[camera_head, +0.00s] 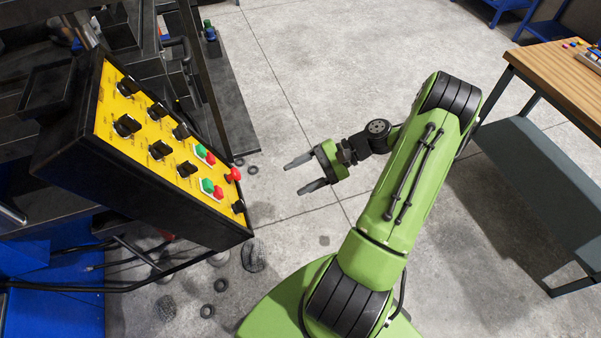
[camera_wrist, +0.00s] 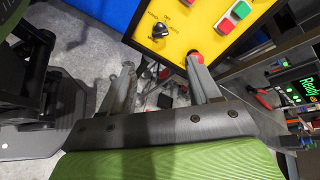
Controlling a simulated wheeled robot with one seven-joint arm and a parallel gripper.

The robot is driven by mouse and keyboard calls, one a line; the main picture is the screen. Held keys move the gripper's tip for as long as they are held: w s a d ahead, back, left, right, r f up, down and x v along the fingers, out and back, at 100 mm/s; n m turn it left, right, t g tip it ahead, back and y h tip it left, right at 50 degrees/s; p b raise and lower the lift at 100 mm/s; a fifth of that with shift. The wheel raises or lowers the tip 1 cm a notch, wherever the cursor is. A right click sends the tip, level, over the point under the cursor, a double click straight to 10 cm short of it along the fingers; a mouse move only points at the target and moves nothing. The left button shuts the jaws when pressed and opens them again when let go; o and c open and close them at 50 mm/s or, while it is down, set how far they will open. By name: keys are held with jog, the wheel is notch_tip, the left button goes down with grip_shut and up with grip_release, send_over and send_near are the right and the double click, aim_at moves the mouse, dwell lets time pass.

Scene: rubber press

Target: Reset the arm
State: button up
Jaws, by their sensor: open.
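My green arm reaches up from my base in the middle of the head view. My gripper (camera_head: 308,173) is open, with nothing between its two grey fingers. It points left towards the yellow control panel (camera_head: 140,140), with a gap of bare floor between them in that view. In the wrist view my gripper (camera_wrist: 160,85) shows both fingers spread apart. The panel (camera_wrist: 205,25) is beyond them at the top, with a black knob (camera_wrist: 158,30) and a red button (camera_wrist: 195,57); the right fingertip overlaps the red button in the picture. I cannot tell whether they touch.
A wooden-topped table (camera_head: 560,85) stands at the right. Dark machinery (camera_head: 185,60) is behind the panel at the left. Black rings (camera_head: 207,311) and cables lie on the concrete floor (camera_head: 300,60), which is open at the top middle. A screen (camera_wrist: 300,92) reads "Ready".

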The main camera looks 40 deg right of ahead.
jog(key=s+a+r+n+g+h, duration=0.1)
jog(key=a+r+n+g+h, duration=0.3)
jog(key=a+r+n+h, duration=0.55)
jog(key=s+a+r+n+t+h, duration=0.3)
jog(key=s+r+t, duration=0.1)
jog(key=s+r, duration=0.5)
jog(key=shift+s+a+r+n+t, duration=0.3)
jog(key=shift+s+a+r+n, duration=0.1)
jog(key=shift+s, duration=0.5)
dwell(0.6)
